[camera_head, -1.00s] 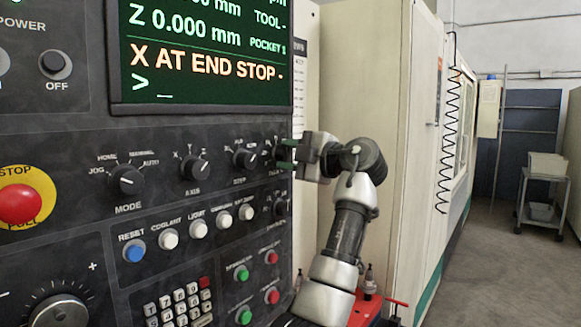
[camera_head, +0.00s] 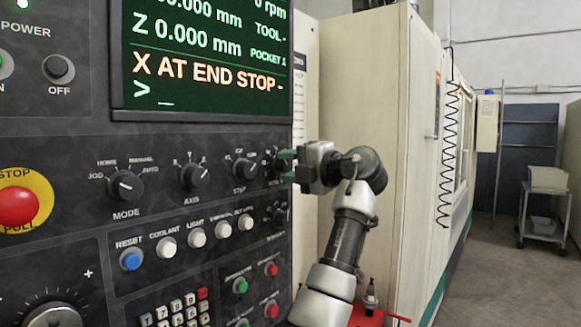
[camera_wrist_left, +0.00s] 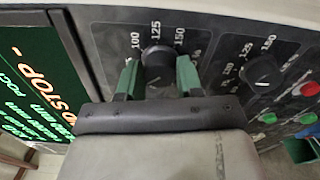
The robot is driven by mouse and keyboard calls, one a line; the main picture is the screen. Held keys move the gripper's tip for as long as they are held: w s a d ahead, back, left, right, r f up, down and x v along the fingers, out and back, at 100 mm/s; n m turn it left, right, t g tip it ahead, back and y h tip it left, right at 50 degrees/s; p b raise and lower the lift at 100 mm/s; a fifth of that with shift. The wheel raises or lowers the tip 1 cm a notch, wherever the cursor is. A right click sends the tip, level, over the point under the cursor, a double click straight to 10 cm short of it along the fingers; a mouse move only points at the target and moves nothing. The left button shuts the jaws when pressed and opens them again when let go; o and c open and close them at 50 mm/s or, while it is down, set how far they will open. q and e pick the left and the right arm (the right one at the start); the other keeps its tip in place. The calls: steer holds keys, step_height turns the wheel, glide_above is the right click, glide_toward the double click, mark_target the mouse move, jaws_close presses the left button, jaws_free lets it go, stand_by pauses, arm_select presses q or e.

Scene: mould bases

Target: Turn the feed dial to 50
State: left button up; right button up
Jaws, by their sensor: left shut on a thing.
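The feed dial (camera_wrist_left: 157,58) is a dark round knob on the black control panel, with 100, 125 and 150 printed around it in the wrist view. My left gripper (camera_wrist_left: 158,78) has its two green fingers on either side of the knob and is shut on it. In the head view the gripper (camera_head: 287,165) is at the panel's right edge, and its fingers partly hide the dial (camera_head: 278,163). The pointer's setting cannot be read. My right gripper is in neither view.
A second dial (camera_wrist_left: 262,70) with a similar scale sits beside the gripped one. The step dial (camera_head: 245,169) and axis dial (camera_head: 194,176) are to its left in the head view. A red emergency stop (camera_head: 17,206) is far left. The screen (camera_head: 205,57) reads "X AT END STOP".

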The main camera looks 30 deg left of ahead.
arm_select(q)
steer(key=shift+f, duration=0.1)
steer(key=o, duration=0.9)
steer(key=shift+o, duration=0.2)
steer(key=shift+d, duration=0.1)
steer(key=d+b, duration=0.2)
steer(key=d, duration=0.8)
steer(key=shift+s+d+b, duration=0.3)
steer(key=shift+s, duration=0.1)
